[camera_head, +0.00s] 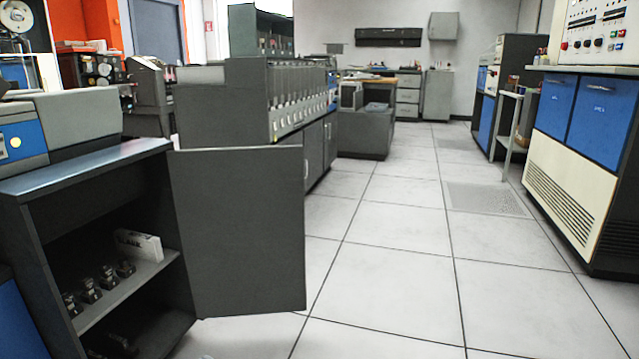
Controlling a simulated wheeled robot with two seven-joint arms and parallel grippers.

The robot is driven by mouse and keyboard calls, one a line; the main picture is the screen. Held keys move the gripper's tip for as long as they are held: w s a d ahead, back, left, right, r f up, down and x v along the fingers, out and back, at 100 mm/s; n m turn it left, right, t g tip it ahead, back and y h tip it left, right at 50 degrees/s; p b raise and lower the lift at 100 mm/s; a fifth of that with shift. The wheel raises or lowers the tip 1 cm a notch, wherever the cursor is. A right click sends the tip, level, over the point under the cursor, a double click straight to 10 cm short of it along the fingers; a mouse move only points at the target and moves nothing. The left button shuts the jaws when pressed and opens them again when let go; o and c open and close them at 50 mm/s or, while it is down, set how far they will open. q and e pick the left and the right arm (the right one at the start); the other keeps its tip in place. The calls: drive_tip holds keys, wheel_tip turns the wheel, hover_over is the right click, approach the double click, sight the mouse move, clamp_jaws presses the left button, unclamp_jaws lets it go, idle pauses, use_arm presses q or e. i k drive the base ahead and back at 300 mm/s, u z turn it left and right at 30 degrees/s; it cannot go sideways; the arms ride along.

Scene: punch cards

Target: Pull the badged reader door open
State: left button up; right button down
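The reader (75,127) is a grey machine at the left with a blue front panel. A pale yellow round badge (15,142) shows on that panel. Below it is a dark grey cabinet (90,165). Its door (238,230) is a flat grey panel, hinged at the cabinet's right side. The door stands wide open, swung out to the right over the floor, and the shelf inside is exposed. Neither of my grippers is in view.
On the cabinet shelf (125,292) are a white box (138,245) and several small dark items. A grey card machine (225,105) stands behind the door. Blue-and-cream cabinets (575,160) line the right. The tiled floor (400,260) between is clear.

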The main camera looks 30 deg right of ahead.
sight(240, 210)
drive_tip(key=z, duration=1.3)
drive_tip(key=i, duration=0.9)
drive_tip(key=u, duration=1.1)
drive_tip(key=i, duration=0.9)
drive_tip(key=u, duration=0.2)
